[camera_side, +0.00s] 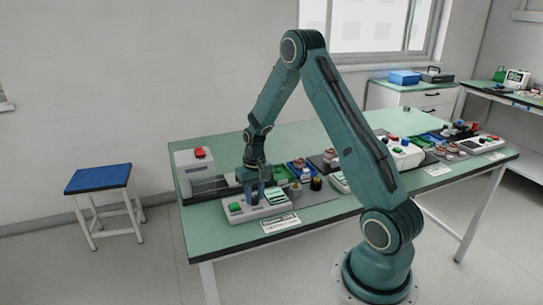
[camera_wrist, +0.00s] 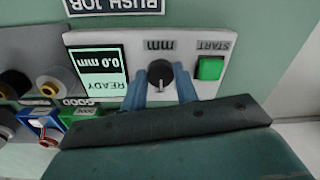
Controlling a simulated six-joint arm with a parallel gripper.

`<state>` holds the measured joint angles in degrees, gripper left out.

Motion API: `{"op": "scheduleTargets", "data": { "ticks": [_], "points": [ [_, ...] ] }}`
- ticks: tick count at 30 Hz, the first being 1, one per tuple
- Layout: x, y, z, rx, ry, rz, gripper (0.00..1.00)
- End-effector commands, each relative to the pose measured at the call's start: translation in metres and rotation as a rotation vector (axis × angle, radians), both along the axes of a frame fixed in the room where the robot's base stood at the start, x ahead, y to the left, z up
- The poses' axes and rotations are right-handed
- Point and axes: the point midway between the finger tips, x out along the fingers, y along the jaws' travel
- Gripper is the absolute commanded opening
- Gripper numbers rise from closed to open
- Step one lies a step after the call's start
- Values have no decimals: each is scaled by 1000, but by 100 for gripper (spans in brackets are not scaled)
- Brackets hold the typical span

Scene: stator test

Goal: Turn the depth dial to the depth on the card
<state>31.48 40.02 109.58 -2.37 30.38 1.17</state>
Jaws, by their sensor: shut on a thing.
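The depth dial (camera_wrist: 160,70) is a round black knob marked mm on a white control box (camera_wrist: 218,45). My gripper (camera_wrist: 161,78) has its two blue fingers on either side of the dial and is shut on it. The box's screen (camera_wrist: 101,68) appears upside down and reads READY and 0.0 mm. A green START button (camera_wrist: 211,68) sits on the other side of the dial. A card (camera_wrist: 115,5) headed RUSH JOB is cut off at the top of the wrist view, so its depth is hidden. In the side view my gripper (camera_side: 257,192) is down at the box (camera_side: 236,209).
A white machine with a red button (camera_side: 199,153) stands behind the box at left. A blue bin (camera_wrist: 42,122) and a green bin marked GOOD (camera_wrist: 78,113) lie beside the box, near copper-wound parts. More equipment (camera_side: 400,152) fills the table's right half.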

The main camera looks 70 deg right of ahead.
Motion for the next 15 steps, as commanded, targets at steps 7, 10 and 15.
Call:
{"op": "scheduleTargets", "data": {
  "ticks": [7, 10, 15],
  "points": [
    [0, 0, 0, 0, 0, -41, 7],
    [0, 0, 0, 0, 0, -42, 7],
    [0, 0, 0, 0, 0, -41, 7]
  ]
}}
